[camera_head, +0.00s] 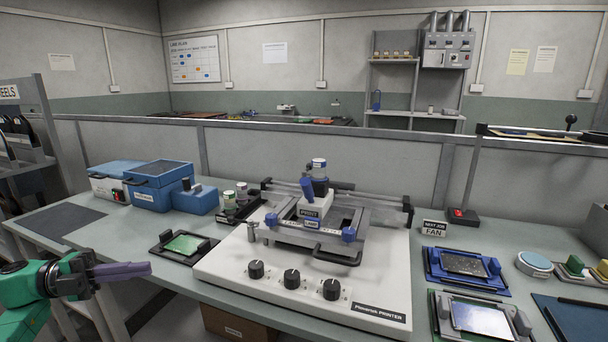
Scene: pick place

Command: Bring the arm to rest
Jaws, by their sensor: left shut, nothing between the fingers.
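My left gripper (140,268) is at the lower left, on the end of a green arm that comes in from the left edge. Its purple-grey fingers are shut with nothing between them and point to the right. It is in front of the bench's front edge, near a black holder (165,257) with a green board (186,244). My right gripper is not in view.
A white printer (220,264) with knobs and a frame fills the middle of the bench. Blue boxes (160,190) stand at the back left. Board trays (500,285) lie at the right. A dark mat (60,222) at the left is bare.

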